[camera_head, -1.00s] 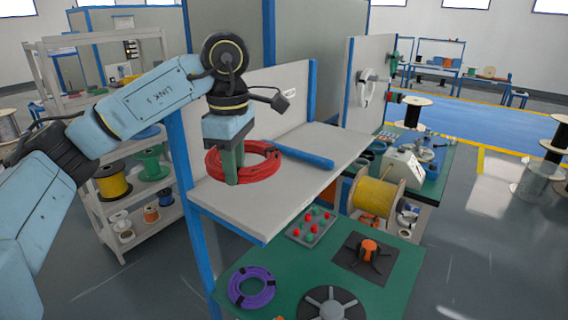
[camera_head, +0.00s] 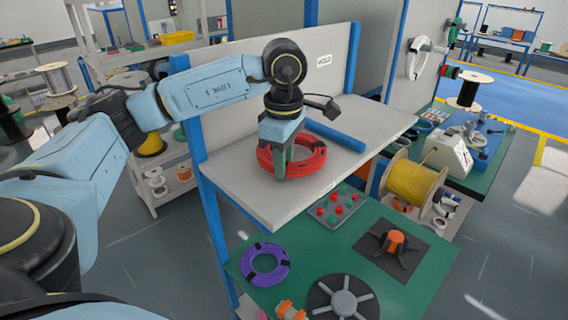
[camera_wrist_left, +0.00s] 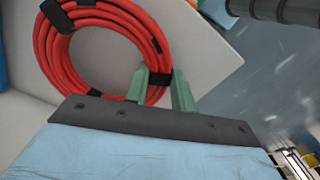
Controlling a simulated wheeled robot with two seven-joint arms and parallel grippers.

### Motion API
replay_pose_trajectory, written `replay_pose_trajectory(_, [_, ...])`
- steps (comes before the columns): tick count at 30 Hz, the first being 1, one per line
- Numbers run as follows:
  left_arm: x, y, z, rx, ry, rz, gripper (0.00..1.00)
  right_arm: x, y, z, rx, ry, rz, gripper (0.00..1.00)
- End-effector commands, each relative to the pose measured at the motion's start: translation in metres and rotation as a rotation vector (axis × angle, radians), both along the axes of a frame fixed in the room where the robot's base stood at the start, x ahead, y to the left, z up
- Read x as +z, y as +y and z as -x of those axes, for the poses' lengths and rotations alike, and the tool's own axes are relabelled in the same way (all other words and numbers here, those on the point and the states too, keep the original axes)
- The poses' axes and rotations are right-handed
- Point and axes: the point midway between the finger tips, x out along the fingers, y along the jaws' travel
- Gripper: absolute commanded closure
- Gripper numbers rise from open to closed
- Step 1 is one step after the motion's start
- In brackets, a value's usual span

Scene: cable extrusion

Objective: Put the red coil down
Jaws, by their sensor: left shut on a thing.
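The red coil (camera_head: 309,160) lies flat on, or just above, the light grey upper shelf (camera_head: 240,190); I cannot tell if it fully rests there. My left gripper (camera_head: 284,172) points down at the coil's near left side. Its green fingers are shut on the coil's bundle. In the left wrist view the red coil (camera_wrist_left: 62,62) shows as a ring with black ties, and the left gripper's fingers (camera_wrist_left: 160,88) straddle its lower right part. My right gripper is not in view.
A blue cylinder (camera_head: 336,135) lies on the shelf behind the coil. The shelf's right part is clear.

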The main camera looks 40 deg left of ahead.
Motion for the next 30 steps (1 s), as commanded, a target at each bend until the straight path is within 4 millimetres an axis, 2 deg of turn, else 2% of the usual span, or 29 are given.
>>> replay_pose_trajectory(4, [-0.013, 0.0, 0.0, 0.0, -0.001, 0.0, 1.0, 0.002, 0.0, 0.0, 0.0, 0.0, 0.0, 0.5])
replay_pose_trajectory(15, [-0.019, 0.0, 0.0, -0.001, -0.002, 0.0, 1.0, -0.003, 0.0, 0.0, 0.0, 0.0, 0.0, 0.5])
replay_pose_trajectory(16, [-0.018, 0.0, 0.0, -0.001, 0.0, 0.0, 0.71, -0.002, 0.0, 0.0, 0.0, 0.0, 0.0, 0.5])
replay_pose_trajectory(20, [-0.017, 0.0, 0.0, -0.001, 0.0, 0.0, 0.54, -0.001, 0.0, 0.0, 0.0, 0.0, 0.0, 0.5])
replay_pose_trajectory(30, [-0.015, 0.0, 0.0, -0.001, -0.001, 0.0, 0.53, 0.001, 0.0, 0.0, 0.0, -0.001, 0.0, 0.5])
